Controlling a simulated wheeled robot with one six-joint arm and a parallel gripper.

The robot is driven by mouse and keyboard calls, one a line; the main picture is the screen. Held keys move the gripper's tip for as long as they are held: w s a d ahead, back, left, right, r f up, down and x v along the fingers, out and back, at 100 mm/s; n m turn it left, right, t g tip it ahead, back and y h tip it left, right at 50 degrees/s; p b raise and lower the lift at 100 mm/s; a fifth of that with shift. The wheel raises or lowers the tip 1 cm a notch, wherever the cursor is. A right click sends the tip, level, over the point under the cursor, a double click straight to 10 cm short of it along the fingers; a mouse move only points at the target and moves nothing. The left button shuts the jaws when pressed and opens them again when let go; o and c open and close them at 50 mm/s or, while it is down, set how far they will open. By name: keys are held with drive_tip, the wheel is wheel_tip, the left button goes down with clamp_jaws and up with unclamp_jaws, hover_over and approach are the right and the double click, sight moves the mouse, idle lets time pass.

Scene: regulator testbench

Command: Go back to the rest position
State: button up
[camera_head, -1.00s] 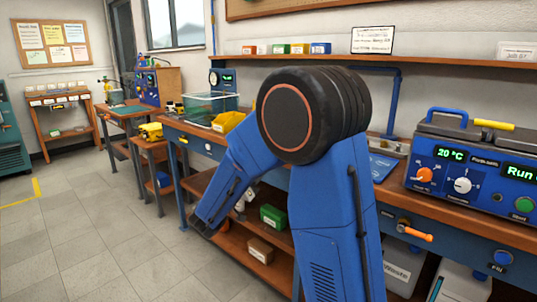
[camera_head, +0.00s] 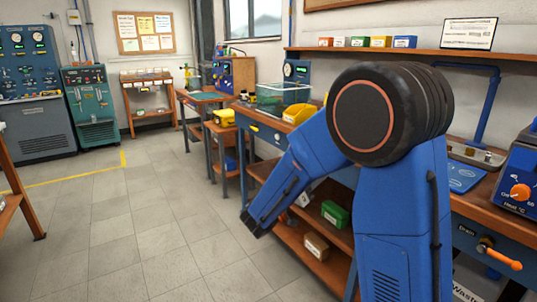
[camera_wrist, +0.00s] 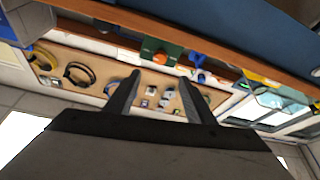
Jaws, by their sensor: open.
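My gripper shows in the wrist view (camera_wrist: 158,100) with its two dark fingers spread apart and nothing between them. In the head view my blue arm is folded at a large black joint. Its forearm slopes down to the left, ending in front of the workbench (camera_head: 465,205). The fingertips themselves are hard to make out there. The forearm hides part of the bench front and lower shelf.
Under the bench, a lower shelf holds a green box (camera_head: 335,214) and a cardboard box (camera_head: 316,246). A yellow bin (camera_head: 299,112) and a clear tank (camera_head: 282,93) stand on the bench. Blue control cabinets (camera_head: 38,90) stand at the far left. The tiled floor (camera_head: 150,220) is clear.

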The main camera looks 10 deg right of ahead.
drive_tip(key=s+d+f+n+g+y, duration=0.1)
drive_tip(key=s+d+f+g+y, duration=0.2)
drive_tip(key=s, duration=0.5)
drive_tip(key=s+d+f+n+g+y, duration=0.1)
drive_tip(key=s+d+f+g+y, duration=0.2)
drive_tip(key=s, duration=0.4)
drive_tip(key=s+d+f+n+g+y, duration=0.1)
drive_tip(key=s+d+g+y, duration=0.1)
drive_tip(key=s+d+g, duration=0.45)
drive_tip(key=s+a+f+n+t+y, duration=0.45)
drive_tip(key=s+a+y, duration=0.25)
drive_tip(key=s, duration=0.2)
drive_tip(key=s+a+n+t+y, duration=0.2)
drive_tip(key=a+y, duration=0.3)
drive_tip(key=a, duration=0.4)
drive_tip(key=shift+s+a+r+n+t, duration=0.2)
drive_tip(key=shift+a+r+n+t, duration=0.1)
drive_tip(key=shift+n+t, duration=0.5)
